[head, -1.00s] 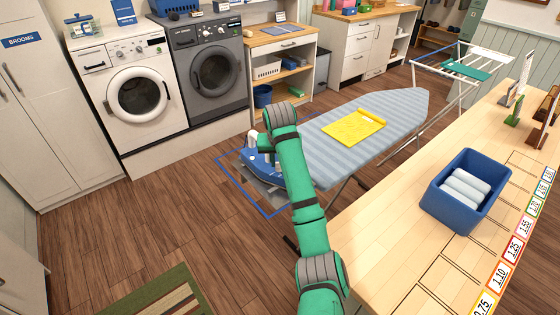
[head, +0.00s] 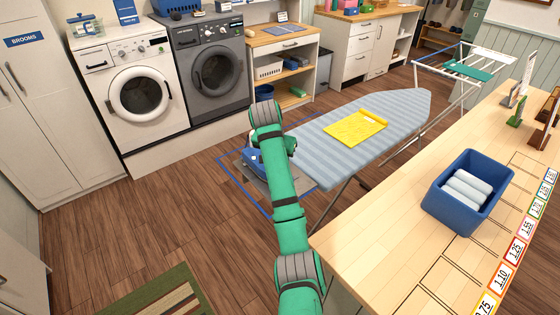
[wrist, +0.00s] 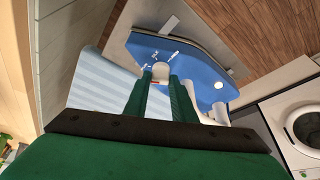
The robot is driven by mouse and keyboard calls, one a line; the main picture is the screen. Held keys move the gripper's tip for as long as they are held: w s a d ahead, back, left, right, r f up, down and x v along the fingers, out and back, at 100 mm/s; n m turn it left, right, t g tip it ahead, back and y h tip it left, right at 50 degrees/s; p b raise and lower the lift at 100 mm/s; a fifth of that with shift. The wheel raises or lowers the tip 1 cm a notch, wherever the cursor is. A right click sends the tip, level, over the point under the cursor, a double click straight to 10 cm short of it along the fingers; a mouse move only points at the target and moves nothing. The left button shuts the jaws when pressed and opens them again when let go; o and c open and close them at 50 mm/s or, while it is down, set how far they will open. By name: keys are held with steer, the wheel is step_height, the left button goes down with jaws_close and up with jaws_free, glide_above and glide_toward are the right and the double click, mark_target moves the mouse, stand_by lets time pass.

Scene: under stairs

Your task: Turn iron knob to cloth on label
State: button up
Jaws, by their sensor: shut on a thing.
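The blue iron (head: 252,160) stands at the near left end of the ironing board, largely hidden behind my arm in the head view. In the wrist view the iron's blue body (wrist: 205,62) fills the middle, with small white label marks around a pale knob (wrist: 160,70). My gripper (wrist: 160,80) has its two green fingers closed on either side of this knob. A small red mark shows between the fingers. The label marks are too small to read, so I cannot tell which one the knob points to. In the head view the fingers are hidden.
A folded yellow cloth (head: 355,127) lies on the striped ironing board (head: 400,106). A wooden counter (head: 375,245) with a blue bin (head: 440,204) of rolled cloths stands at the right. White (head: 138,95) and grey (head: 216,72) washers stand behind.

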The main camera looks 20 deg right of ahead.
steer(key=o, duration=1.1)
steer(key=shift+c, duration=0.2)
steer(key=shift+r, duration=0.1)
steer(key=shift+v, duration=1.5)
steer(key=shift+w+a+r, duration=0.1)
steer(key=shift+w+r, duration=0.05)
steer(key=shift+r, duration=0.7)
steer(key=s+v, duration=0.1)
steer(key=v, duration=0.5)
steer(key=shift+a, duration=0.15)
